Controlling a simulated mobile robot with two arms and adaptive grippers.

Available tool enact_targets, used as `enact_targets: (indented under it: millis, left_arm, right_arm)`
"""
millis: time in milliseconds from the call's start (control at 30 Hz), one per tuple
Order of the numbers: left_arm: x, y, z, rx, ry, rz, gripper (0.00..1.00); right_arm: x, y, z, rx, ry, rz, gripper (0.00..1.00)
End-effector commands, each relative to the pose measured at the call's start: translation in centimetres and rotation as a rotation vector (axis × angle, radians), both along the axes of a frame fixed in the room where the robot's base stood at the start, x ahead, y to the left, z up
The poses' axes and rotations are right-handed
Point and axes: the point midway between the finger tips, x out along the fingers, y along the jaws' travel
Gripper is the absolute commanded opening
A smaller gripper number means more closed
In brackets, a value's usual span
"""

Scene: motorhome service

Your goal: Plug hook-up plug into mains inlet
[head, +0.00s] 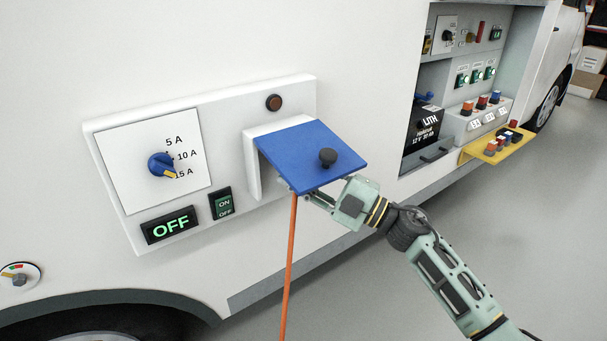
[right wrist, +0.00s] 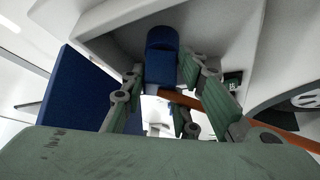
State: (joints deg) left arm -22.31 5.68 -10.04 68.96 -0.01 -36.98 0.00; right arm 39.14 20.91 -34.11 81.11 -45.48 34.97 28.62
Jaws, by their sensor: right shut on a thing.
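The mains inlet's white housing (head: 252,165) sits on the wall panel, its blue flap (head: 310,155) with a dark knob raised over it. My right gripper (head: 300,190) reaches under the flap from the right. In the right wrist view, my right gripper (right wrist: 165,80) is shut on the blue hook-up plug (right wrist: 162,58), whose far end is at the grey housing recess (right wrist: 115,45). I cannot tell how deep it sits. The plug's orange cable (head: 289,265) hangs down. My left gripper is not in view.
Left of the inlet are a rotary amp selector (head: 161,165) with its yellow mark near 15 A, a display reading OFF (head: 170,225) and an ON/OFF switch (head: 222,204). An open service bay (head: 405,130) with a yellow tray (head: 487,152) lies right. The floor below is clear.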

Motion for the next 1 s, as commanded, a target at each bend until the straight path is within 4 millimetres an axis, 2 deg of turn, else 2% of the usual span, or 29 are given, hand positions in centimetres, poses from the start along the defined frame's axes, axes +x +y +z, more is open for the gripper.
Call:
enact_targets:
  millis: [233,267,500,833,1000]
  left_arm:
    - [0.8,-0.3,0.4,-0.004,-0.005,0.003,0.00]
    - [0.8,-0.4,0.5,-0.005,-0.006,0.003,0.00]
    - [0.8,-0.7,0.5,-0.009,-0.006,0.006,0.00]
    - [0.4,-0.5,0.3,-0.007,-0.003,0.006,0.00]
    - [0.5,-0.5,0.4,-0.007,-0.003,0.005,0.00]
  right_arm:
    - [0.5,0.4,0.1,0.001,-0.002,0.000,0.01]
    - [0.5,0.4,0.1,0.000,-0.001,-0.001,0.29]
    - [0.5,0.4,0.1,0.001,-0.002,0.000,0.49]
    - [0.4,0.1,-0.1,0.000,0.000,0.000,0.49]
    - [-0.4,-1.7,-0.8,-0.001,0.002,-0.002,0.49]
